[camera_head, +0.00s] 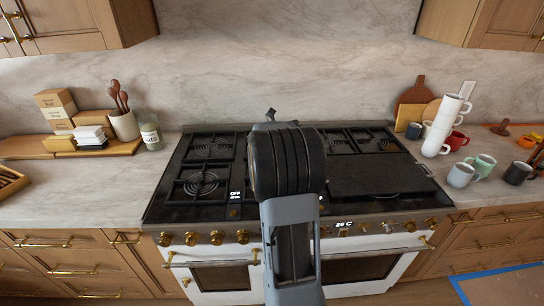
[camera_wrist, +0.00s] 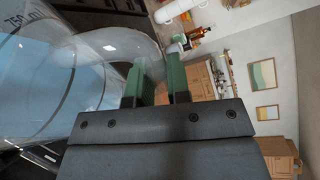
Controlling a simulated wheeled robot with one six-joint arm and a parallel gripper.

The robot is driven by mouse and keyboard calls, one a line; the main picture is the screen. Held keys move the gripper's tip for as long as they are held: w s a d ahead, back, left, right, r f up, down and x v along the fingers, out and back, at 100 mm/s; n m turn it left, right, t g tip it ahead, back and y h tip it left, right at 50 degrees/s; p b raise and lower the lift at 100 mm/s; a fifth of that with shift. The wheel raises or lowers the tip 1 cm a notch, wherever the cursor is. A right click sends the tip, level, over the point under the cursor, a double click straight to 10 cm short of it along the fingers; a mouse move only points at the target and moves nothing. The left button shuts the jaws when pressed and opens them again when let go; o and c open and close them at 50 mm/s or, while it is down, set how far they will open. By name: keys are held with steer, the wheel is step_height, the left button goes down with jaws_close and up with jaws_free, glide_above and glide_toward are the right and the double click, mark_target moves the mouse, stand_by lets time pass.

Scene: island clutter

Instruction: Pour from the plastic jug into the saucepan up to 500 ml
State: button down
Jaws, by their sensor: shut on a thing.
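The plastic jug (camera_wrist: 50,90) is clear, holds blue liquid and has a printed volume scale. It fills the left of the wrist view, cut off by the edge. My gripper (camera_wrist: 157,84) has green-tipped fingers, shut on the jug's clear handle. In the head view my arm covers the middle of the stove, and neither the jug nor the fingers can be made out. I cannot make out the saucepan in either view; it may be behind my arm. How far the jug is tilted is unclear.
The black stove (camera_head: 203,185) has a flat griddle (camera_head: 380,174) on its right. Stacked cups (camera_head: 440,130) and several mugs (camera_head: 461,174) stand on the right counter. A utensil crock (camera_head: 124,126), a jar (camera_head: 151,134) and boxes (camera_head: 56,103) stand on the left. The front left counter is partly free.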

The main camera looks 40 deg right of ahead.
steer(key=shift+w+a+n+p, duration=0.2)
steer(key=shift+w+n+p, duration=0.55)
steer(key=shift+p, duration=0.75)
stand_by(0.3)
steer(key=shift+w, duration=0.2)
stand_by(0.5)
steer(key=shift+w+a+f+n+h+p, duration=0.15)
steer(key=shift+w+n+h+p, duration=0.15)
steer(key=shift+p, duration=0.25)
steer(key=shift+p, duration=0.35)
steer(key=shift+w+f+n, duration=0.2)
steer(key=shift+n, duration=0.05)
steer(key=shift+w+a+r+p, duration=0.1)
steer(key=shift+w+p, duration=0.05)
steer(key=shift+p, duration=0.2)
stand_by(0.3)
steer(key=shift+w+h, duration=0.25)
steer(key=shift+h, duration=0.05)
steer(key=shift+s, duration=0.15)
